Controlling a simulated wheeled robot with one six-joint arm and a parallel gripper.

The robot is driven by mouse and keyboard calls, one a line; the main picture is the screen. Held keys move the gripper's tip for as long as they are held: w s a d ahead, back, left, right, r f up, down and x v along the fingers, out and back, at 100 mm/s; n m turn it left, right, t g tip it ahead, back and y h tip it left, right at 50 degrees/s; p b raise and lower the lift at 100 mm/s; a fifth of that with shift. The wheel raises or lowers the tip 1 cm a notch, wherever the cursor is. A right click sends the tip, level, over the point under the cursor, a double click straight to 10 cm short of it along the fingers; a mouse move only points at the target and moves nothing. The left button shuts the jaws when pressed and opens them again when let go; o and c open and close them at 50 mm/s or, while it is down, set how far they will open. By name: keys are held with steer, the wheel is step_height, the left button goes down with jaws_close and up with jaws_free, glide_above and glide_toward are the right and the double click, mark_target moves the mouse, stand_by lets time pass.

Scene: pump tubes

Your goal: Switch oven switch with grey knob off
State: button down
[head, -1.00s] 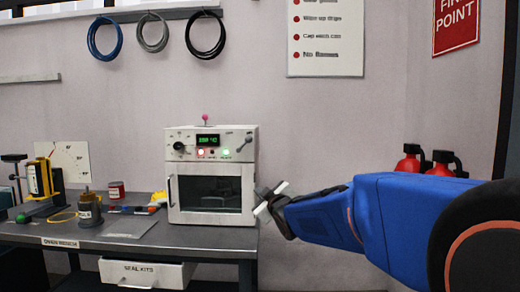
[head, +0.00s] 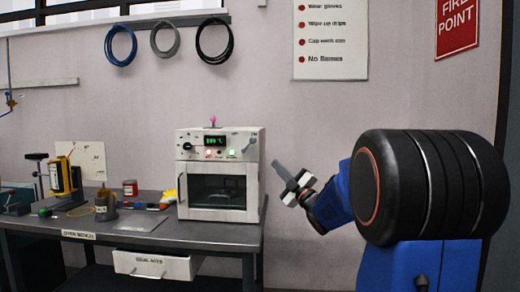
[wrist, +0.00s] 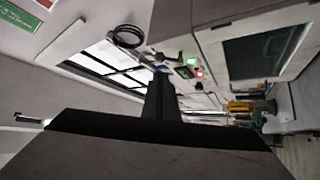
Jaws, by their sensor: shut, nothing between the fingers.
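The white oven (head: 265,168) stands at the right end of the bench in the head view. The switch with the grey knob (head: 250,143) is at the right of its front panel, its lever slanting up to the right. A green light (head: 232,152) and a red light (head: 208,152) glow left of it. My gripper (head: 280,168) is shut and empty, right of the oven and apart from the switch in the picture. In the wrist view the shut fingers (wrist: 161,88) point toward the panel's green light (wrist: 192,61); the oven door (wrist: 265,55) shows sideways at upper right.
A black dial (head: 187,146) is at the panel's left, and a pink ball (head: 212,118) stands on the oven top. Cans and a pump stand on the bench (head: 150,222) further left. An open drawer (head: 150,265) juts out below. Wall space right of the oven is free.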

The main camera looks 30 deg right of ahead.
steer(key=shift+w, duration=0.1)
glide_toward(253, 139)
steer(key=w, duration=0.3)
steer(key=w+r, duration=0.1)
steer(key=w, duration=0.1)
steer(key=shift+w+d+r, duration=0.1)
steer(key=shift+w+r, duration=0.1)
steer(key=shift+w, duration=0.15)
steer(key=shift+r+n+g+y, duration=0.35)
steer(key=shift+n+g+y, duration=0.05)
steer(key=shift+n, duration=0.2)
stand_by(0.3)
steer(key=shift+w+a+r+n+g+y, duration=0.2)
steer(key=shift+r+n+g, duration=0.25)
steer(key=shift+n, duration=0.25)
steer(key=shift+w+a+r+n+g+y, duration=0.1)
steer(key=shift+a+r+n+g+y, duration=0.2)
steer(key=shift+n+g, duration=0.35)
steer(key=w+a+r+n+g, duration=0.2)
steer(key=w+a+r+n, duration=0.1)
steer(key=a, duration=0.1)
steer(key=shift+g, duration=0.3)
steer(key=shift+a, duration=0.2)
